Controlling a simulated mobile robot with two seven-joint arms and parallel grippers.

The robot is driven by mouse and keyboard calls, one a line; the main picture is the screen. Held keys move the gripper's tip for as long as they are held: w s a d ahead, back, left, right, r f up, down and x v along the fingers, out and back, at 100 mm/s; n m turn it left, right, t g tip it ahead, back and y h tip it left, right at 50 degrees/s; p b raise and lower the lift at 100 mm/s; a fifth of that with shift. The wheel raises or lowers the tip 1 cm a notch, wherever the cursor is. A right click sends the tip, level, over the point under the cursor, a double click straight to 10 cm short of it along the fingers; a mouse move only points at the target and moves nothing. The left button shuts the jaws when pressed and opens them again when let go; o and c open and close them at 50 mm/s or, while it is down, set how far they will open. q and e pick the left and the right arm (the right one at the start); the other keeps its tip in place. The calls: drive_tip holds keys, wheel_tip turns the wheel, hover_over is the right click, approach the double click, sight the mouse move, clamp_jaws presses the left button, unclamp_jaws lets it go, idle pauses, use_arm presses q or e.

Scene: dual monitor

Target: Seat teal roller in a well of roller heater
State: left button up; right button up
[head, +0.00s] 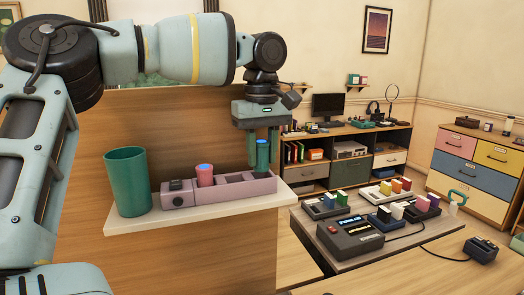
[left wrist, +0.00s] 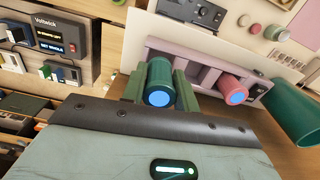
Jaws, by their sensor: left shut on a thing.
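The teal roller (head: 263,156) has a blue end cap and stands upright between the fingers of my left gripper (head: 262,162), which is shut on it. It is at the right end of the mauve roller heater (head: 232,191); I cannot tell whether its lower end is inside the end well or just above it. In the left wrist view the teal roller (left wrist: 160,84) shows between the green fingers, with the heater (left wrist: 208,75) behind it. A pink roller (head: 205,176) with a blue cap stands in another well. My right gripper is not in view.
A green cup (head: 127,180) stands left of the heater on the pale shelf (head: 228,211). A wooden panel (head: 170,110) rises behind. To the right, a lower table holds a dark device with a display (head: 352,238) and several coloured blocks in holders.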

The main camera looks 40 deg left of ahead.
sight(264, 142)
use_arm(q)
drive_tip(key=shift+f, duration=1.3)
drive_tip(key=o, duration=1)
drive_tip(key=shift+o, duration=0.2)
drive_tip(key=shift+f, duration=0.1)
wheel_tip(264, 142, up, 8)
drive_tip(key=shift+d+r+b, duration=0.1)
drive_tip(key=shift+b, duration=0.4)
